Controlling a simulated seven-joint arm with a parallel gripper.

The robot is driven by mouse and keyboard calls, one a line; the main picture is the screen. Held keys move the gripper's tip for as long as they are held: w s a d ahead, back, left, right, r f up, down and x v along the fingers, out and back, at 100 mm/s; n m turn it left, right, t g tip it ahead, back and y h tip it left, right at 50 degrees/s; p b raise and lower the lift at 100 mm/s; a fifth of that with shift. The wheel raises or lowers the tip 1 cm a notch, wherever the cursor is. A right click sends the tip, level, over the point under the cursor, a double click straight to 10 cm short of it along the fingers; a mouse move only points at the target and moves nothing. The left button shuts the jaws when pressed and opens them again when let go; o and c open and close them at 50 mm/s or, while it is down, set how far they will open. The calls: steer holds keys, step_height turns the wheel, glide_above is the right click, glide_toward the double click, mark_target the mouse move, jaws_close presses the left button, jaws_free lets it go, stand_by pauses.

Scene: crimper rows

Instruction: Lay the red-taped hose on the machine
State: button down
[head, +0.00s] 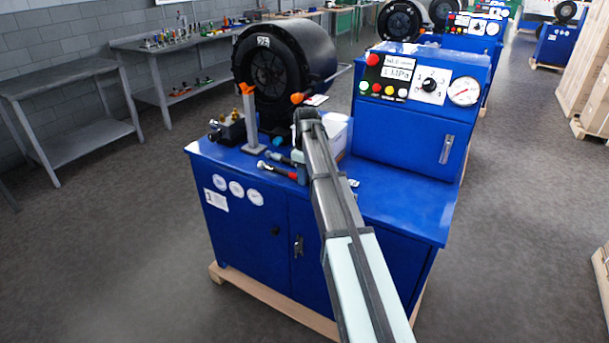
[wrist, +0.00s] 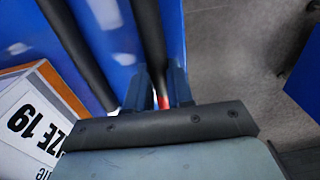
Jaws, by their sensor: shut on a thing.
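The red-taped hose (head: 275,168) is black with a metal end and a red band, at the front left of the blue machine's top (head: 395,205) in the head view. In the wrist view the hose (wrist: 149,35) runs up from between my fingers, with red showing between them. My gripper (head: 301,174) is shut on it near the red band; in the wrist view the fingers (wrist: 160,88) flank it. My arm hides part of the gripper. I cannot tell whether the hose touches the top. A second dark hose (head: 279,157) lies beside it and shows left in the wrist view (wrist: 78,52).
A grey stand with an orange top (head: 250,120), the black crimper head (head: 285,65) and the control panel (head: 415,85) rise from the machine. Floor shows beyond the machine's edge.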

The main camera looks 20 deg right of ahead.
steer(key=shift+f, duration=0.55)
steer(key=c, duration=0.9)
jaws_free()
steer(key=shift+r, duration=0.15)
steer(key=shift+r, duration=2.85)
